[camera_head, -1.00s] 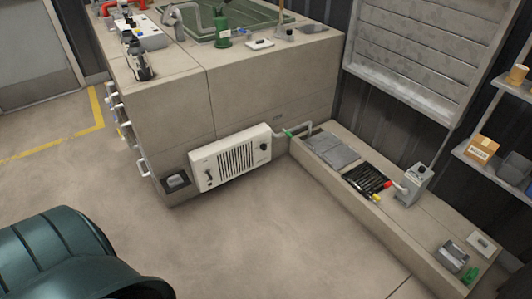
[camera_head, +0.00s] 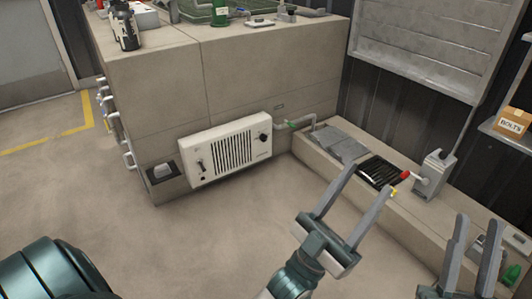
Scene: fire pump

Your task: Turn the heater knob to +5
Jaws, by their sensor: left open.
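The white heater (camera_head: 228,149) with a dark slotted grille is mounted low on the front of the beige counter. A round dark knob (camera_head: 263,138) sits at its upper right. A smaller dark control (camera_head: 199,166) is on its left part. The scale markings are too small to read. My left gripper (camera_head: 367,178) is open and empty, in front of and to the right of the heater, apart from it. My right gripper (camera_head: 478,230) is at the lower right with its fingers apart and nothing between them, further from the heater.
A low beige ledge (camera_head: 318,155) runs right of the heater, with a grey box (camera_head: 434,174), a dark tool tray (camera_head: 378,171) and a red-tipped item. The floor in front is clear.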

